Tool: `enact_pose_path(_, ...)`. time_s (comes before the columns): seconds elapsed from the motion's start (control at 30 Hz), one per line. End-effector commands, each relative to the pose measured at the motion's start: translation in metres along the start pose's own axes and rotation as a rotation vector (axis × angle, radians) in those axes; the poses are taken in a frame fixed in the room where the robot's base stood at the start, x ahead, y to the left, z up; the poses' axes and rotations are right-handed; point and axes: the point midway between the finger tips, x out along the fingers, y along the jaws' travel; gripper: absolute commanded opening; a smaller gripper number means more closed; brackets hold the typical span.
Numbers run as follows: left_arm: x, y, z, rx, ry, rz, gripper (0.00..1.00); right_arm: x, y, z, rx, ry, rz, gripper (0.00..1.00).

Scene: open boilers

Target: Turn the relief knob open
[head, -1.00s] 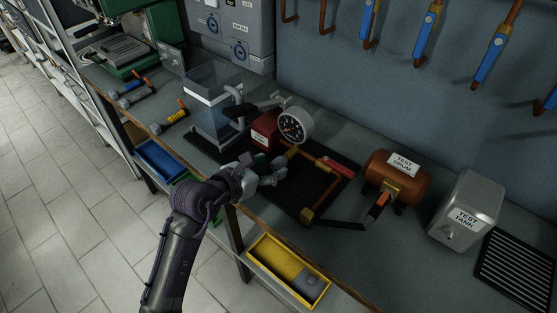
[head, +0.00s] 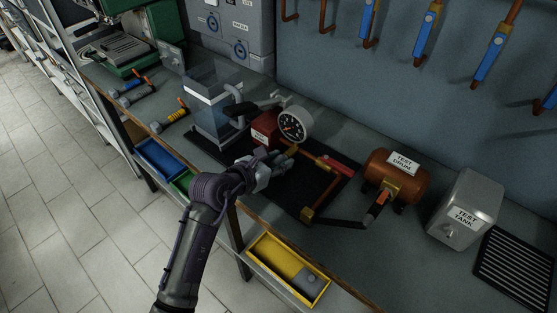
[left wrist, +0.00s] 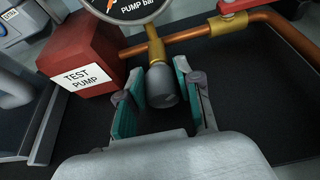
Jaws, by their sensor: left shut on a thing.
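The relief knob (left wrist: 161,84) is a dark grey rounded cap on a brass fitting below the gauge, seen in the left wrist view. My left gripper (left wrist: 160,88) has its teal-padded fingers on either side of the knob and is shut on it. In the head view my left gripper (head: 280,163) is at the pipework in front of the red test pump (head: 263,130) and largely hides the knob. The pump gauge (head: 294,125) stands just above; its face is partly cut off in the left wrist view (left wrist: 128,8). My right gripper is out of view.
A copper pipe (left wrist: 190,39) with a red-handled valve runs right of the knob. A clear water tank (head: 210,112) stands left of the pump. The test drum (head: 396,176) and test tank (head: 467,207) stand right. A yellow bin (head: 289,270) is below the bench edge.

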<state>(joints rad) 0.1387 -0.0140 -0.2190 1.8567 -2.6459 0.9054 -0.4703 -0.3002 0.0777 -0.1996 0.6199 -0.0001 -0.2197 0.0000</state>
Motion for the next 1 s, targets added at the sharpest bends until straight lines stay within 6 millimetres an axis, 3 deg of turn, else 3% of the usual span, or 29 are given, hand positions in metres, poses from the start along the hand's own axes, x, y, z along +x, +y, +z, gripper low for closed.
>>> enact_pose_path(0.47,0.0,-0.001,-0.0004,0.116,0.001,0.048,0.0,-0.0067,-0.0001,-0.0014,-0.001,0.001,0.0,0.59)
enact_pose_path(0.5,0.0,-0.001,-0.0003,0.116,0.001,0.048,0.39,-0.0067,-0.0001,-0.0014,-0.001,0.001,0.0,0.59)
enact_pose_path(0.63,0.0,-0.0011,-0.0003,0.115,0.001,0.048,0.6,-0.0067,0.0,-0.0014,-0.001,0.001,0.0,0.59)
enact_pose_path(1.0,-0.0043,-0.001,-0.0006,0.115,0.0,0.048,0.6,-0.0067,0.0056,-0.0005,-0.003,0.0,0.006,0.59)
